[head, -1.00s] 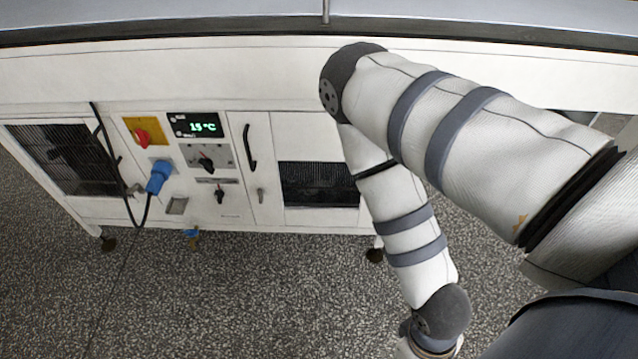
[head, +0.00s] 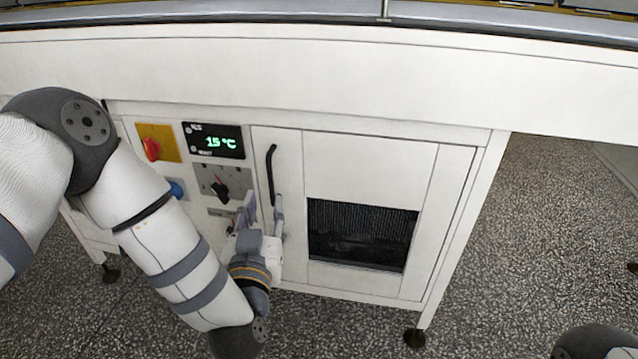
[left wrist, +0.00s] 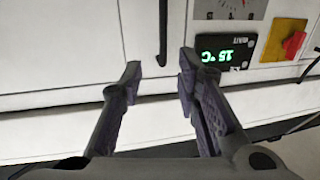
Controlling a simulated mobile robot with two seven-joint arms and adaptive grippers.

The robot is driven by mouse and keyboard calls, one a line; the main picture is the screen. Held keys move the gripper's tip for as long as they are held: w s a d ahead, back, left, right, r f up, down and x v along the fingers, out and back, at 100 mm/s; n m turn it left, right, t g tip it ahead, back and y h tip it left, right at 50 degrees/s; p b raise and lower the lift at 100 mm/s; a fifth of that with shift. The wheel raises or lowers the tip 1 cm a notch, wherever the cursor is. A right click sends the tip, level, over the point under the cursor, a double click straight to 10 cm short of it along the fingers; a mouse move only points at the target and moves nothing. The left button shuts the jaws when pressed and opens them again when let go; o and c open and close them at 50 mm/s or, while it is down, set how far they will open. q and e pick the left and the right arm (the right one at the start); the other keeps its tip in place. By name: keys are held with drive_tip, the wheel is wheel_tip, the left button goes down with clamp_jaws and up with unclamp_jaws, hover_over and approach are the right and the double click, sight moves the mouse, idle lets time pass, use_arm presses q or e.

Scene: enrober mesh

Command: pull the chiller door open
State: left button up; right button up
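The chiller door (head: 370,165) is a white panel with a dark grille window (head: 360,235). It sits flush in the white cabinet front and looks closed. Its black vertical bar handle (head: 270,172) is at its left side. My left gripper (head: 263,203) is open in front of the handle's lower end. In the left wrist view, the handle (left wrist: 163,35) runs down to the gap between the two spread fingertips (left wrist: 160,72). No finger visibly touches it, and I cannot tell the remaining depth. My right gripper is not in view.
Left of the door are a temperature display (head: 213,141) reading 15 °C, a red knob on a yellow plate (head: 158,143), a black switch (head: 218,188) and a partly hidden blue plug (head: 177,188). A white overhanging panel (head: 320,75) runs above. Speckled floor is clear at right (head: 550,220).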

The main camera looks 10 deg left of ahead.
sight(269, 173)
use_arm(q)
drive_tip(key=w, duration=0.3)
drive_tip(key=w+a+b, duration=0.1)
drive_tip(key=w, duration=0.3)
drive_tip(key=w+a+b, duration=0.1)
drive_tip(key=w, duration=0.3)
drive_tip(key=shift+w+a, duration=0.1)
drive_tip(key=shift+a, duration=0.1)
clamp_jaws()
